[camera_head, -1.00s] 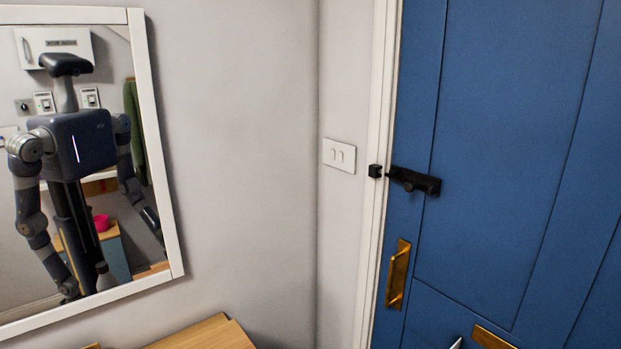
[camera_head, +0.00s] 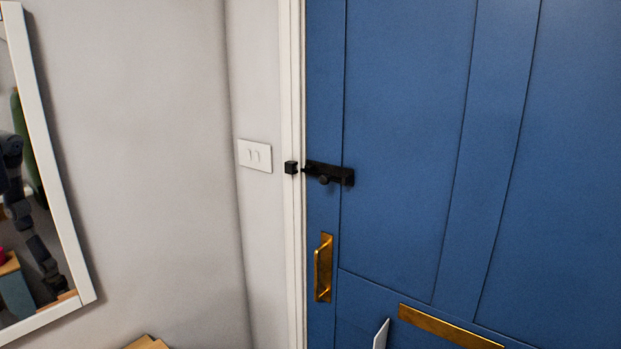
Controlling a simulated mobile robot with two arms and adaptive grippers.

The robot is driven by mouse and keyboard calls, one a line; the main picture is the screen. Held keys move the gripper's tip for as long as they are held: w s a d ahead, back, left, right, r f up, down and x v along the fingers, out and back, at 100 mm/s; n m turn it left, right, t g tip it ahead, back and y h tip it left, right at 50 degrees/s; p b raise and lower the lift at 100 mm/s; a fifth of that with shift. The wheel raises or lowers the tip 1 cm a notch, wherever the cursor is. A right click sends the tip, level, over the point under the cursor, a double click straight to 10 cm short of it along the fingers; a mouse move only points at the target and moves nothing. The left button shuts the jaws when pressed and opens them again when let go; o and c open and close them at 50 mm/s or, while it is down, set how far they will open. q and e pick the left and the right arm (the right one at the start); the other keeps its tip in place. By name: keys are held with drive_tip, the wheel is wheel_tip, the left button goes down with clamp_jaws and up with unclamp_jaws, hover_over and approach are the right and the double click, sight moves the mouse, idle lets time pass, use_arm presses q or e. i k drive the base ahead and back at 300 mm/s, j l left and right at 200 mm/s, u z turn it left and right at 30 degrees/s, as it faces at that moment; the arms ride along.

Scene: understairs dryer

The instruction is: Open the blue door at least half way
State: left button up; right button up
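The blue door (camera_head: 410,130) fills the right side of the view and appears shut in its white frame (camera_head: 293,80). A black slide bolt (camera_head: 330,174) is on the door near its left edge. A black catch (camera_head: 291,167) is on the frame; a small gap seems to separate it from the bolt's tip. A gold pull handle (camera_head: 323,268) is upright below the bolt. A gold letter plate (camera_head: 447,327) is lower right.
A white-framed mirror (camera_head: 68,230) on the left wall reflects part of my arm. A white switch plate (camera_head: 255,155) is beside the door frame. The top of a wooden piece of furniture (camera_head: 147,343) shows at the bottom left. A pale pointed object (camera_head: 381,335) shows at the bottom edge.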

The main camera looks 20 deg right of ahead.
sight(475, 146)
drive_tip(key=z, duration=1.3)
